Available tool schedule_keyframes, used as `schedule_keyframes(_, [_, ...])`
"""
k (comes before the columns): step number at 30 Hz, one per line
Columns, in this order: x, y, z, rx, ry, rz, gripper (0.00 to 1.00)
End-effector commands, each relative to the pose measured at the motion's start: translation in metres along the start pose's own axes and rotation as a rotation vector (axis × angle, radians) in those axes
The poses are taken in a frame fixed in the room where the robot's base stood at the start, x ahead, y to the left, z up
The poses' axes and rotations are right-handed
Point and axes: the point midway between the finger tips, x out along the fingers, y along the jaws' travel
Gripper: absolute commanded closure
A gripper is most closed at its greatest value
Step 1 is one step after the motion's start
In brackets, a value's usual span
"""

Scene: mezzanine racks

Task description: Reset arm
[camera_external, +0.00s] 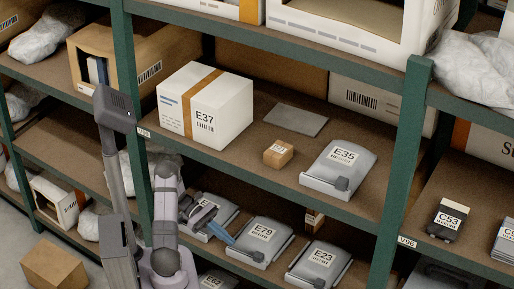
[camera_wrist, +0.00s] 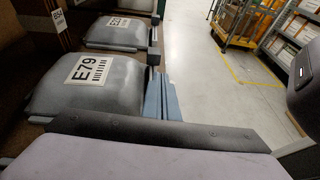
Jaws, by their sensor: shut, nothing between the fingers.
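My gripper (camera_external: 231,241) shows in the external view at the lower shelf, with its blue fingers together and empty. The fingers point down and right toward the grey E79 case (camera_external: 259,242), close to its left side; I cannot tell whether they touch it. In the wrist view my gripper (camera_wrist: 164,98) appears as two blue fingers side by side, just right of the E79 case (camera_wrist: 88,80). The E23 case (camera_external: 318,262) lies to the right on the same shelf.
The shelf above holds the white E37 box (camera_external: 205,105), a small brown box (camera_external: 278,152), a flat grey plate (camera_external: 295,120) and the grey E35 case (camera_external: 339,170). A green post (camera_external: 396,165) stands to the right. The wrist view shows open floor (camera_wrist: 205,75) and a yellow cart (camera_wrist: 242,22).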

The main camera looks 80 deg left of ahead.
Motion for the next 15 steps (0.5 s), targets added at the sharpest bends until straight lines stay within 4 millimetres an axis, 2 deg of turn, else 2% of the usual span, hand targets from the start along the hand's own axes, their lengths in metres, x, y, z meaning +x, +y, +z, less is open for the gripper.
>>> schedule_keyframes(5, [0.046, -0.024, -0.004, 0.095, 0.153, -0.223, 1.00])
schedule_keyframes(9, [0.079, -0.051, -0.011, 0.235, 0.323, -0.449, 1.00])
schedule_keyframes(13, [0.096, -0.071, -0.017, 0.389, 0.463, -0.628, 1.00])
schedule_keyframes(15, [0.102, -0.080, -0.008, 0.495, 0.519, -0.709, 1.00])
